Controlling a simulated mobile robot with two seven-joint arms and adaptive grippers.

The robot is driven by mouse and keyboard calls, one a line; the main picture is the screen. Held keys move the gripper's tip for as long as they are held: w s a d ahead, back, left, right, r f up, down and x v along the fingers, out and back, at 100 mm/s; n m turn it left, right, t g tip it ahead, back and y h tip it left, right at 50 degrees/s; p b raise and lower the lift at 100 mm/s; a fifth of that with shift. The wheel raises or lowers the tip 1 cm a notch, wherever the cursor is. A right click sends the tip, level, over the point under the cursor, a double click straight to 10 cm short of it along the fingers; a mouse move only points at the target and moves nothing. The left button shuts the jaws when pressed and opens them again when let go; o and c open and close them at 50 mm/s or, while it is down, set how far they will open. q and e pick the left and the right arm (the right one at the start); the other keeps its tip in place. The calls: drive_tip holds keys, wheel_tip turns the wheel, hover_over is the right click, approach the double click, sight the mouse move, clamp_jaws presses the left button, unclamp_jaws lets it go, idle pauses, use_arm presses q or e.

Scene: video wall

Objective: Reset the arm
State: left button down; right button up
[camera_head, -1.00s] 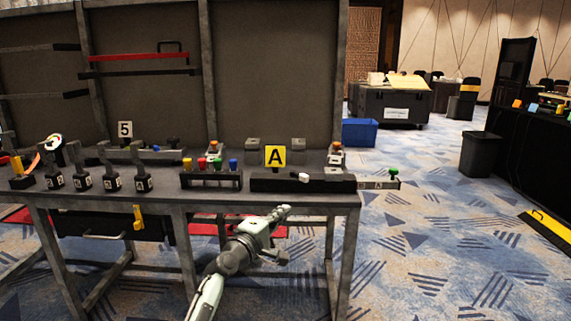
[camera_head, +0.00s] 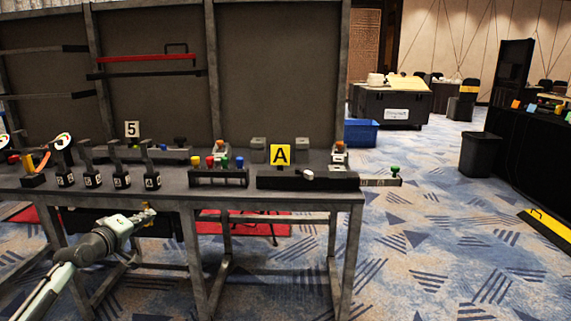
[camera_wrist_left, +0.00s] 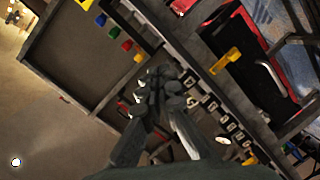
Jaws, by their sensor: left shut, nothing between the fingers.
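My left arm comes in from the lower left in the head view. Its gripper (camera_head: 147,212) is in front of the workbench (camera_head: 200,195), just below the front edge of the top, and appears to touch nothing. In the left wrist view the dark fingers (camera_wrist_left: 160,88) are shut together with nothing between them. The wrist picture is tilted, with the bench behind the fingers. My right arm is not in view.
On the bench stand several upright levers (camera_head: 122,168), a block with coloured knobs (camera_head: 218,178), a yellow "A" sign (camera_head: 280,155) and a "5" sign (camera_head: 132,129). Bench legs (camera_head: 338,260) stand below. Carpet (camera_head: 430,260) is open to the right.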

use_arm(q)
drive_tip(key=s+a+f+m+g+y, duration=0.1)
drive_tip(key=s+f+m+g, duration=0.2)
drive_tip(key=s+f, duration=0.7)
drive_tip(key=s+a+f+m+g+y, duration=0.1)
drive_tip(key=s+a+f+m+g, duration=0.15)
drive_tip(key=s+f, duration=0.75)
drive_tip(key=s+a+f+m+g+y, duration=0.35)
drive_tip(key=s+f, duration=0.55)
drive_tip(key=s, duration=0.3)
drive_tip(key=s+a+f+m+g+y, duration=0.25)
drive_tip(key=s+a+f+m, duration=0.2)
drive_tip(key=s+f, duration=0.6)
drive_tip(key=s+d+f+n+h, duration=0.1)
drive_tip(key=s+d+f+h, duration=0.1)
drive_tip(key=d, duration=0.8)
drive_tip(key=s+d+f+g+h, duration=0.1)
drive_tip(key=s+d, duration=0.3)
drive_tip(key=d, duration=0.7)
drive_tip(key=shift+d+f+n+h, duration=0.35)
drive_tip(key=shift+f+h, duration=0.25)
drive_tip(key=shift+h, duration=0.1)
